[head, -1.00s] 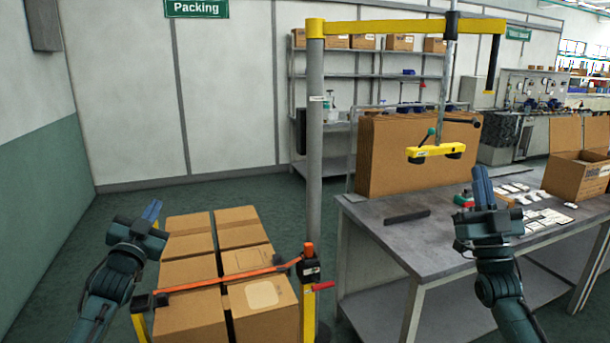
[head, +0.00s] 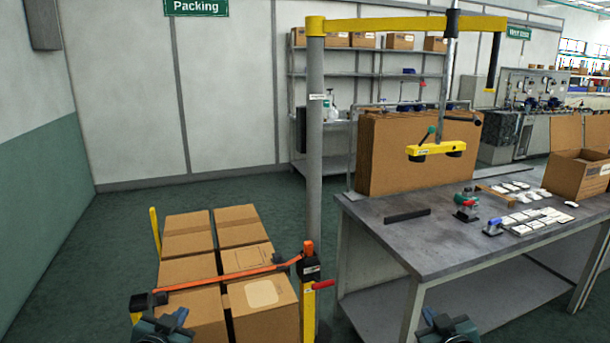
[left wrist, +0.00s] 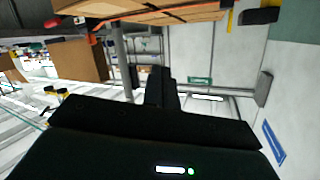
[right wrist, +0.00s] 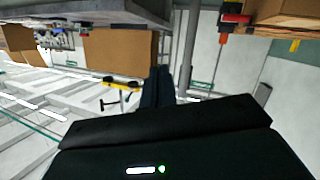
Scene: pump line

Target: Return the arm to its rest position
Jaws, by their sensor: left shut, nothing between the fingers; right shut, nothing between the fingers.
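My left gripper (head: 172,322) is low at the bottom edge of the head view, in front of the strapped cartons. Its closed fingers (left wrist: 161,88) show in the left wrist view with nothing between them. My right gripper (head: 440,325) is at the bottom edge of the head view, in front of the workbench's near leg. Its closed fingers (right wrist: 157,88) show in the right wrist view, also empty. Most of both arms is out of the head view.
Cartons (head: 188,272) stand behind an orange barrier strap (head: 225,275) at left. A grey post (head: 315,150) carries a yellow lifting arm (head: 390,26). The workbench (head: 385,235) at right holds white packets, a small pump and an open carton (head: 578,178). Floor at far left is clear.

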